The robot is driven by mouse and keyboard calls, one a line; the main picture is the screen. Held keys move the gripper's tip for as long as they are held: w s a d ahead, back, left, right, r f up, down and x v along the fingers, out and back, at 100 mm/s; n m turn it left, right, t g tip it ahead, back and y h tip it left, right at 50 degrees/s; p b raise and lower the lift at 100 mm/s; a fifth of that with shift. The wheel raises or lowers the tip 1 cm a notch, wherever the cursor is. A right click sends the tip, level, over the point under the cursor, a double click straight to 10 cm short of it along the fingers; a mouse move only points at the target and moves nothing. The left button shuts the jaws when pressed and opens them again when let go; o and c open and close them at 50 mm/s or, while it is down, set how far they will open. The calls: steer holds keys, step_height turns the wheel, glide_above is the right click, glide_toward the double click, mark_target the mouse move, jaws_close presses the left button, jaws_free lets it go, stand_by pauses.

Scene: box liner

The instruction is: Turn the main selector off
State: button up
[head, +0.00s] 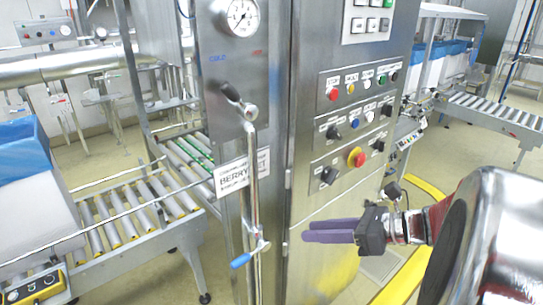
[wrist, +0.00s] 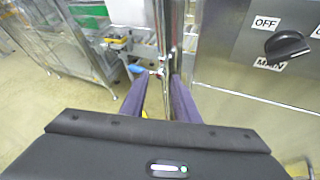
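The main selector is a black rotary knob (wrist: 287,44) at the right of the wrist view, on a steel panel with an "OFF" label to its upper left and a "MAIN" label under it. Its bar lies roughly sideways; I cannot tell for sure which mark it points to. In the head view it appears to be the lowest black knob (head: 329,175) on the cabinet. My gripper (head: 306,231) is below that knob in the head view, with purple fingers pointing left. In the wrist view my gripper (wrist: 159,82) has its fingers apart and empty, with the knob well to their right.
A red-and-yellow emergency stop (head: 356,157) sits close to the knob's right. Other knobs and buttons (head: 333,94) fill the rows above. A vertical pipe (head: 252,185) with a blue-handled valve (head: 241,260) stands at the cabinet's left. A roller conveyor (head: 140,205) is further left.

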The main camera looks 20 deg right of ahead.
mark_target(336, 177)
steer(key=s+d+r+m+t+h, duration=0.1)
steer(key=d+m+t, duration=0.2)
steer(key=d+m, duration=0.2)
steer(key=d+r+m+t+h, duration=0.2)
steer(key=d+m+t, duration=0.2)
steer(key=d, duration=0.8)
steer(key=shift+s+d+m+t+h, duration=0.15)
steer(key=shift+s+m+t+h, duration=0.2)
steer(key=shift+m, duration=0.85)
steer(key=shift+w, duration=0.15)
steer(key=shift+x, duration=6.8)
jaws_close()
